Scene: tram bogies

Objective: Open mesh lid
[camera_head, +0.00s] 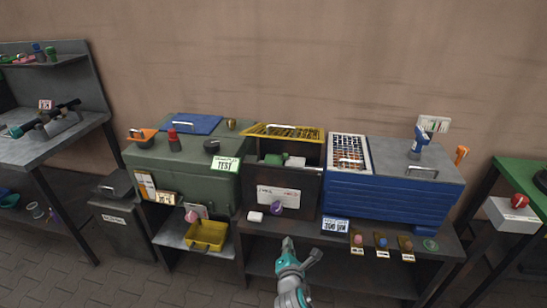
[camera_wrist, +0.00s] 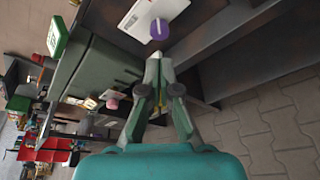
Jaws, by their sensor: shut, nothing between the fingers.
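A yellow mesh lid (camera_head: 290,132) with a light handle sits at the top of the dark open-fronted box in the middle of the bench. A white-framed grid panel (camera_head: 349,150) with a handle lies on the left part of the blue cabinet's top; brownish shapes show through it. I cannot tell which of the two is the mesh lid meant. My gripper (camera_head: 288,243) is below and in front of the bench, apart from both. In the wrist view my gripper (camera_wrist: 158,62) has its fingertips together and empty. Neither lid can be made out in the wrist view.
The blue cabinet (camera_head: 380,205) stands right of the dark box (camera_head: 280,200), the green chest (camera_head: 180,160) left of it. A purple knob (camera_head: 277,208) is on the box front. A yellow bin (camera_head: 206,235) sits on the lower shelf. The paved floor in front is clear.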

